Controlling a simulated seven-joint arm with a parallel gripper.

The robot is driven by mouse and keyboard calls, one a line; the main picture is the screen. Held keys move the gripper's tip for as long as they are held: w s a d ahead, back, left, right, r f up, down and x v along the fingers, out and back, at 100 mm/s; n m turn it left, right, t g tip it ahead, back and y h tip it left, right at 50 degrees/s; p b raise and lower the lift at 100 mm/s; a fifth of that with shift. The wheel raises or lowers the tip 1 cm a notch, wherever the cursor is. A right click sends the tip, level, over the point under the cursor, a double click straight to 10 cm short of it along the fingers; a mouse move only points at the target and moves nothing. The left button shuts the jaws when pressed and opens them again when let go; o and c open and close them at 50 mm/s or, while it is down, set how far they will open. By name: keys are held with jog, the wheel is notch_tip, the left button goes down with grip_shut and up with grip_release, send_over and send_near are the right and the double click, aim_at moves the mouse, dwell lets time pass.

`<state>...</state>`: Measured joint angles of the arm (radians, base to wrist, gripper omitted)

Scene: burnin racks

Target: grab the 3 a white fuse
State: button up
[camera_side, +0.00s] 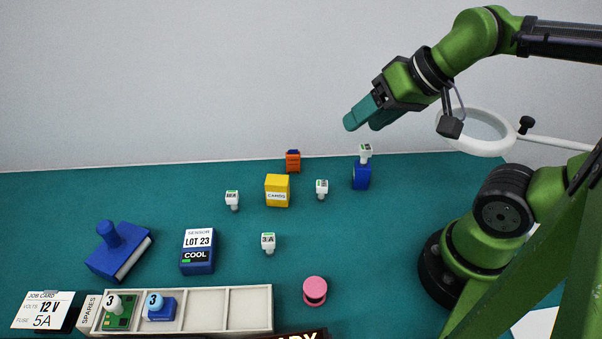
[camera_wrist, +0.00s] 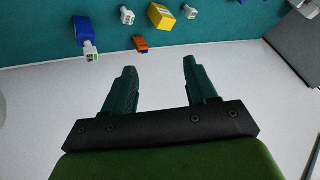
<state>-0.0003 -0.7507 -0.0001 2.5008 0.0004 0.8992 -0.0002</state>
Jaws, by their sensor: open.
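The white fuse (camera_side: 268,243) labelled 3 A stands upright on the teal mat, in the middle of the side view, right of the blue sensor box. I cannot make it out in the wrist view. My gripper (camera_side: 363,122) is open and empty, high above the back of the mat, well away from the 3 A fuse. Its two teal fingers are spread apart in the wrist view (camera_wrist: 160,66). Other white fuses stand at left (camera_side: 232,199) and right (camera_side: 321,188) of the yellow box, with labels too small to read surely. Another white fuse (camera_side: 365,150) sits on a blue block.
A yellow box (camera_side: 277,191), orange item (camera_side: 293,161) and blue block (camera_side: 361,176) stand behind the 3 A fuse. The blue sensor box (camera_side: 198,252) is left of it; a pink spool (camera_side: 315,290) and spares tray (camera_side: 249,309) are in front. Mat around the fuse is clear.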

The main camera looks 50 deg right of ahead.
dwell(0.6)
jog(key=m+g+h, duration=0.2)
jog(key=m+g, duration=0.3)
jog(key=g, duration=0.2)
send_over(268, 237)
notch_tip(268, 237, down, 7)
jog(key=f, duration=1)
jog(key=shift+s+d+f, duration=0.1)
jog(key=shift+d, duration=0.2)
jog(key=shift+a+f, duration=0.15)
jog(key=shift+f, duration=1.3)
jog(key=shift+a+f, duration=0.15)
jog(key=shift+f, duration=1.3)
jog(key=c, duration=1)
